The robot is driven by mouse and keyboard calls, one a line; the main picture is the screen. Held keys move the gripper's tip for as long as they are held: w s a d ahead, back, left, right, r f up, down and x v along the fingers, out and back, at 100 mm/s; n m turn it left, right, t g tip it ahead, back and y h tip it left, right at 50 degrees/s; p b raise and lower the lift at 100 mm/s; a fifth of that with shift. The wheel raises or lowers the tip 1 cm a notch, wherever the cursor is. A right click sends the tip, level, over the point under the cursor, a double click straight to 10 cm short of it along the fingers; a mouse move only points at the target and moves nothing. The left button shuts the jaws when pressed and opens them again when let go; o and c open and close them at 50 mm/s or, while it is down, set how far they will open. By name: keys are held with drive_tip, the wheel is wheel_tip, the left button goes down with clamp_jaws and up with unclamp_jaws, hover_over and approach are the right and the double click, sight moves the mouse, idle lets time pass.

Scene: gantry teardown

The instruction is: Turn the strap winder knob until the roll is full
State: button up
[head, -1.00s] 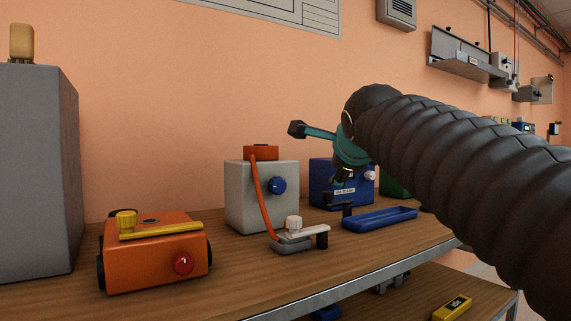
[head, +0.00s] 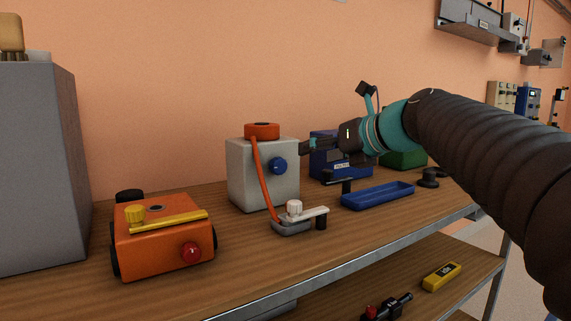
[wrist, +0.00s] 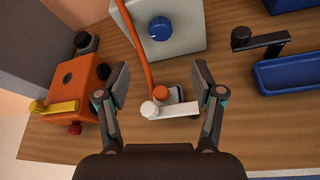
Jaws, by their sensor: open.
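A pale grey box (head: 245,180) with a blue knob (head: 278,166) on its front stands on the bench. An orange strap (head: 262,185) runs from there down to a small grey base (head: 291,228). The base carries a white knob (head: 294,207) and a pale lever. In the wrist view a small orange round part (wrist: 160,93) sits beside the white knob (wrist: 149,109). My gripper (wrist: 162,77) is open and empty, its fingers spread above the base and strap. The blue knob (wrist: 160,28) lies beyond the fingertips.
An orange box (head: 160,250) with a yellow lever and red knob stands left. A tall grey block (head: 40,170) is at far left. A blue tray (head: 377,196) and black crank lie right, with blue and green boxes behind. Bare bench surface runs along the front edge.

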sight(281, 164)
drive_tip(key=x, duration=1.3)
drive_tip(key=shift+w+a+f, duration=0.1)
drive_tip(key=shift+a, duration=0.1)
drive_tip(key=c, duration=1.1)
